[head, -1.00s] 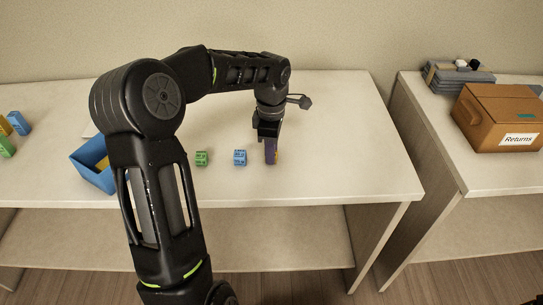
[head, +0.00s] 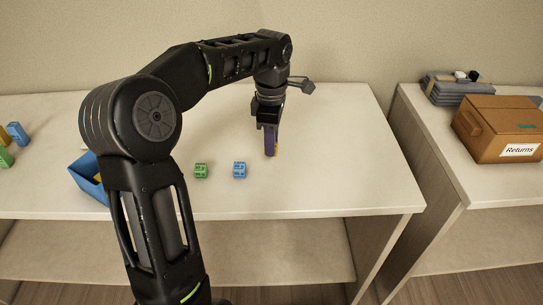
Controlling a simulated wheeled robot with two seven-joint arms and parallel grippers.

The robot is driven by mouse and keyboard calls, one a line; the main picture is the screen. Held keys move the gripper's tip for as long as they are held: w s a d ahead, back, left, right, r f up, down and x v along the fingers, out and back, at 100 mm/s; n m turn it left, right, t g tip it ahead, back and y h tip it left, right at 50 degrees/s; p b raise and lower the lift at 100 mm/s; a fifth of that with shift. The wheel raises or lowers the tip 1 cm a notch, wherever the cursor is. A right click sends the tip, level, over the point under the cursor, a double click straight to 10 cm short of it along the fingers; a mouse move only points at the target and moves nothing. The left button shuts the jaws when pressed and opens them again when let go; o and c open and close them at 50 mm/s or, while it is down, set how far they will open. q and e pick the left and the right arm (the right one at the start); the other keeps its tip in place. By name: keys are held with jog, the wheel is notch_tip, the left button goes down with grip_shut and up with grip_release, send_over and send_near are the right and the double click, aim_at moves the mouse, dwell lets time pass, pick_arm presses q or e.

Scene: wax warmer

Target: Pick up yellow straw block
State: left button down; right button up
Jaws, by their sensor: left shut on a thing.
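My left gripper (head: 270,152) points down over the right part of the table, to the right of the blue cube. It is shut on the yellow straw block (head: 277,149), of which only a thin yellow sliver shows beside the fingers. The rest of the block is hidden behind the fingers. The gripper appears a little above the tabletop, though the gap is hard to judge. My right gripper is not in view.
A green cube (head: 201,171) and a blue cube (head: 239,170) lie on the table (head: 340,170). A blue bin (head: 88,181) is partly behind my arm. More blocks stand far left. A "Returns" box (head: 490,130) sits on the right table, across a gap.

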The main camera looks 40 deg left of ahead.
pick_arm(q)
jog(key=shift+r, duration=1.25)
jog(key=shift+d, duration=0.1)
